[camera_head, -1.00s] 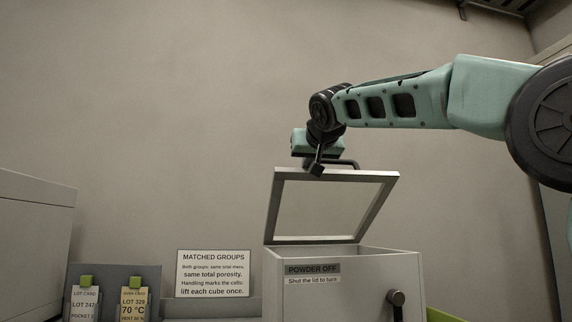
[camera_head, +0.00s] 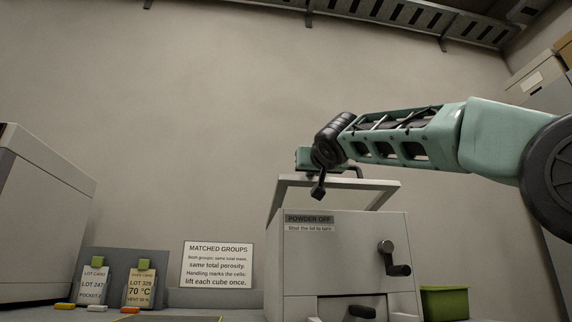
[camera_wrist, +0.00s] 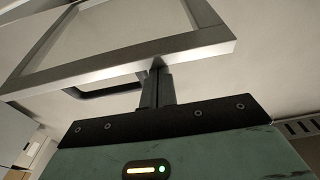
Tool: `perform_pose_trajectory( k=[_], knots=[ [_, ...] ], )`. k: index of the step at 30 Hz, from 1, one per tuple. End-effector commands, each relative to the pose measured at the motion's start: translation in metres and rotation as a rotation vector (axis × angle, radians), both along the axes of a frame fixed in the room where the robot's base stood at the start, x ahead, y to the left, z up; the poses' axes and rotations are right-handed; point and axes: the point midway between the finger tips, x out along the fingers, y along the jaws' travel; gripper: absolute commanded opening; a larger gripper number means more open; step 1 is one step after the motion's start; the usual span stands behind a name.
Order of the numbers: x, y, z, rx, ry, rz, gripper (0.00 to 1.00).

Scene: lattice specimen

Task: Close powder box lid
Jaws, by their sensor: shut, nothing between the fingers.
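The powder box (camera_head: 345,250) is a grey cabinet labelled "POWDER OFF" with a crank on its front. Its framed lid (camera_head: 385,186) is partly open, tilted up above the box top. A dark handle (camera_head: 345,169) shows at the lid's upper edge. My gripper (camera_head: 318,190) is at the lid's upper edge, left of the handle. In the wrist view my shut fingers (camera_wrist: 157,85) reach up to the edge of the lid frame (camera_wrist: 150,55), with the dark handle (camera_wrist: 105,88) beside them. I cannot tell whether they touch the lid. Nothing is between the fingers.
A "MATCHED GROUPS" sign (camera_head: 217,265) and two lot cards (camera_head: 93,283) stand left of the box. A large grey cabinet (camera_head: 40,220) is at far left. A green bin (camera_head: 444,303) stands right of the box.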

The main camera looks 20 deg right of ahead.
Motion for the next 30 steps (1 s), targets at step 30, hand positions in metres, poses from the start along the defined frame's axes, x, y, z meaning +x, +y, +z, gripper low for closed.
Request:
perform_pose_trajectory(
  k=[30],
  knots=[
    [-0.009, 0.004, -0.089, 0.004, 0.016, -0.002, 0.0]
  ],
)
